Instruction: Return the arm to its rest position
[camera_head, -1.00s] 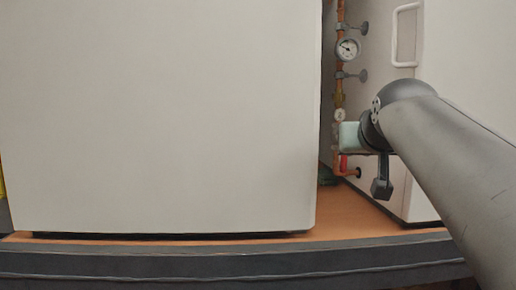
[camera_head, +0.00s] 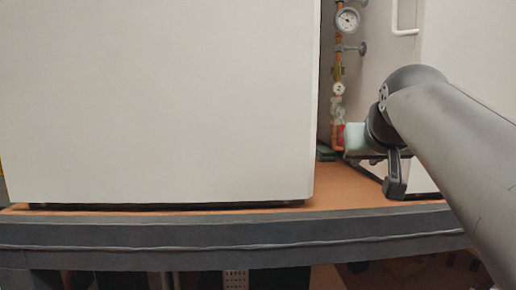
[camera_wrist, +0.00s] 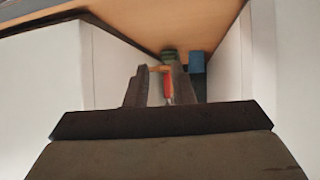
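My arm (camera_head: 455,140) reaches in from the right in the head view, toward the gap between two white cabinets. My gripper (camera_wrist: 165,88) shows in the wrist view with its two dark fingers apart. A red valve handle (camera_wrist: 168,85) appears between them, farther off; I see no contact with it. In the head view the red handle (camera_head: 341,135) is partly hidden by the wrist, on the copper pipe (camera_head: 338,70). The fingertips are hard to make out there.
A large white cabinet (camera_head: 160,105) fills the left, and another white cabinet (camera_head: 465,45) with a handle (camera_head: 405,31) stands right. A pressure gauge (camera_head: 347,20) is on the pipe. The orange shelf (camera_head: 345,190) has a dark front edge (camera_head: 200,233). The gap is narrow.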

